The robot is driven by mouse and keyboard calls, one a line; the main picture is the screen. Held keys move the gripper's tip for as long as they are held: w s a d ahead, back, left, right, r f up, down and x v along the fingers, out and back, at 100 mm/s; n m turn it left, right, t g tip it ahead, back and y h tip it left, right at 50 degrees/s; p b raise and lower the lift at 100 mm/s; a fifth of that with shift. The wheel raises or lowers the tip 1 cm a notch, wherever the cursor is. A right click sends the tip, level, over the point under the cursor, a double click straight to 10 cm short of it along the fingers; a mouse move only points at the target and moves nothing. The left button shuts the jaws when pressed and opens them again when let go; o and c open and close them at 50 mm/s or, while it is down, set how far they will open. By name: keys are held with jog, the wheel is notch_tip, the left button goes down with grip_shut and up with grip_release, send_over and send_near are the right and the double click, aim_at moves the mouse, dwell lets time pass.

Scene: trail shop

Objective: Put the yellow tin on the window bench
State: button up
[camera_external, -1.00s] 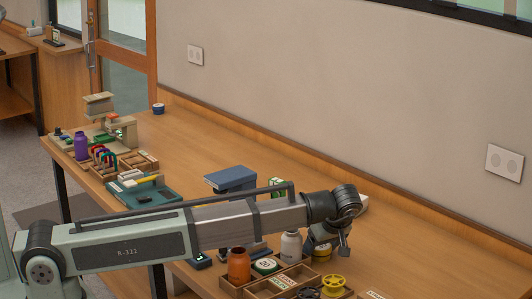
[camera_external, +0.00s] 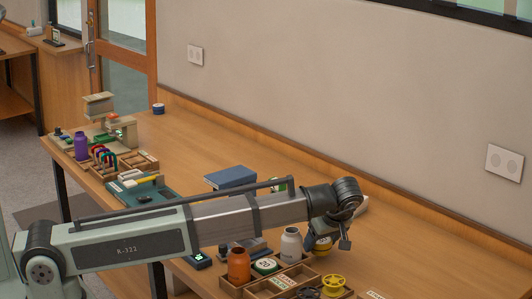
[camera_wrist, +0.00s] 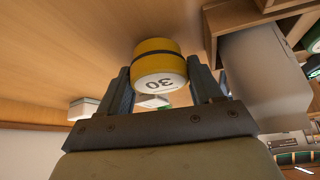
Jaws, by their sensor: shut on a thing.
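The yellow tin (camera_wrist: 155,62) has a dark band and a white end marked 30. In the wrist view it sits between the two fingers of my gripper (camera_wrist: 160,92), which is shut on it. In the external view the tin (camera_external: 323,246) shows partly below my wrist, just behind the wooden tray; my gripper (camera_external: 333,240) is largely hidden there by my wrist. A wooden bench (camera_external: 62,50) stands below a window at the far upper left, with a few small items on it.
The compartment tray (camera_external: 262,291) holds an orange bottle (camera_external: 238,265), a white bottle (camera_external: 291,245) and a yellow spool (camera_external: 333,285). A blue box (camera_external: 231,178) and a teal tray (camera_external: 170,192) lie farther left. The table along the wall is largely clear.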

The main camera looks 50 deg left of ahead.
notch_tip(320, 180, up, 8)
jog(key=shift+r, duration=0.1)
jog(key=shift+s+m+t, duration=0.1)
jog(key=shift+m+t, duration=0.2)
jog(key=shift+m, duration=0.4)
jog(key=shift+w+m+t, duration=0.2)
jog(key=shift+m+t, duration=0.2)
jog(key=shift+m, duration=0.3)
jog(key=m, duration=0.1)
jog(key=w+m+t+h, duration=0.1)
jog(key=shift+d+f+m, duration=0.2)
jog(key=shift+d+m, duration=0.15)
jog(key=shift+m, duration=0.05)
jog(key=w+d+r+m+t+h, duration=0.2)
jog(key=w+d+m+h, duration=0.4)
jog(key=m, duration=0.8)
jog(key=a+r+n, duration=0.1)
jog(key=a+r, duration=0.1)
jog(key=a, duration=0.6)
jog(key=w+a+r+n, duration=0.1)
jog(key=a+r, duration=0.1)
jog(key=a, duration=0.7)
jog(key=w+a+r+n+y, duration=0.1)
jog(key=a+r, duration=0.2)
jog(key=a, duration=0.6)
jog(key=shift+w+n, duration=0.25)
jog(key=shift+n, duration=0.15)
